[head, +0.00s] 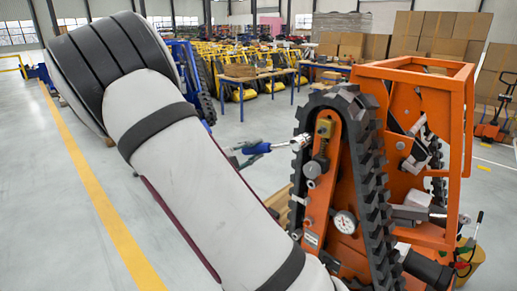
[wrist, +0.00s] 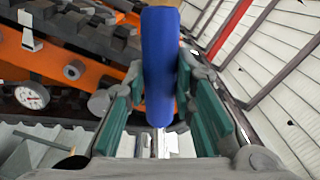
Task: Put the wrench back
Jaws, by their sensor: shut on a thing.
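The wrench has a blue handle (head: 257,148) and a silver head (head: 300,142). In the head view it lies nearly level, its head beside the upper part of the track unit. I cannot tell whether the head touches it. My gripper (head: 243,156) is shut on the blue handle and is largely hidden behind my arm. In the wrist view the handle (wrist: 160,60) stands between the teal pads of my gripper (wrist: 165,110), and some silver metal shows below it. The place where the wrench belongs cannot be made out.
The orange tracked carrier (head: 436,75) fills the right side, with a black toothed track (head: 366,160) and a round dial gauge (head: 345,222). The gauge also shows in the wrist view (wrist: 31,95). Work tables and boxes stand behind. Open floor lies left, with a yellow line (head: 95,190).

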